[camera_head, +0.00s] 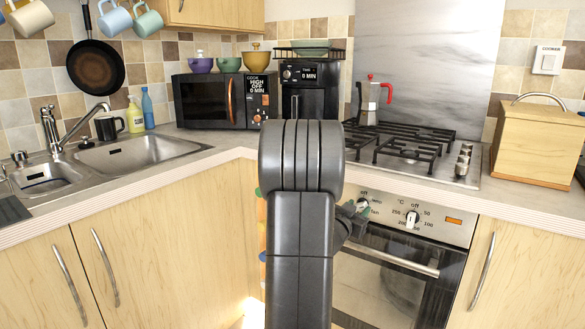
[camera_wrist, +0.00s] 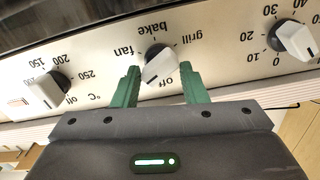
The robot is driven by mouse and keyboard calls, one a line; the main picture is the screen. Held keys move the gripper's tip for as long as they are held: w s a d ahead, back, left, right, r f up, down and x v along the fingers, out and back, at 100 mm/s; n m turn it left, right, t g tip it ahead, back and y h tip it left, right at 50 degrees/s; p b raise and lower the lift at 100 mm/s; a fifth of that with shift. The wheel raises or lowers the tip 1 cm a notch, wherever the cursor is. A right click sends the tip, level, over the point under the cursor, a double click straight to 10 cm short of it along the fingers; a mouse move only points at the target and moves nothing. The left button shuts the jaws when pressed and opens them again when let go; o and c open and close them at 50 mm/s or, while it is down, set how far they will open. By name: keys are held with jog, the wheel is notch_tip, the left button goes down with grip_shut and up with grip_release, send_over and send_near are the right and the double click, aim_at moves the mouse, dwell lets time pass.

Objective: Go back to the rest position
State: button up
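My gripper (camera_wrist: 159,68) is open, with its two green fingers apart in the wrist view. The white function knob (camera_wrist: 160,64) of the oven, marked off, fan, bake and grill, sits between the fingertips. A gap shows on each side of the knob, and its pointer is toward "off". In the head view my dark arm hides most of the gripper, and part of it shows in front of the oven panel (camera_head: 447,222). A cream mug (camera_head: 32,17), a blue mug (camera_head: 114,19) and a pale green mug (camera_head: 148,20) hang at the upper left.
The oven door handle (camera_head: 397,262) sticks out just below the panel. The hob (camera_head: 415,146) carries a moka pot (camera_head: 370,102). A wooden bread box (camera_head: 538,142) stands at right, the sink (camera_head: 130,153) at left. Open space lies in front of the left cabinets.

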jog(key=shift+r+n+p, duration=0.2)
jog(key=shift+n+p, duration=0.15)
jog(key=shift+n, duration=0.25)
jog(key=v, duration=0.9)
jog(key=shift+s+a+f+p, duration=0.2)
jog(key=shift+s+p, duration=0.05)
jog(key=shift+p, duration=0.15)
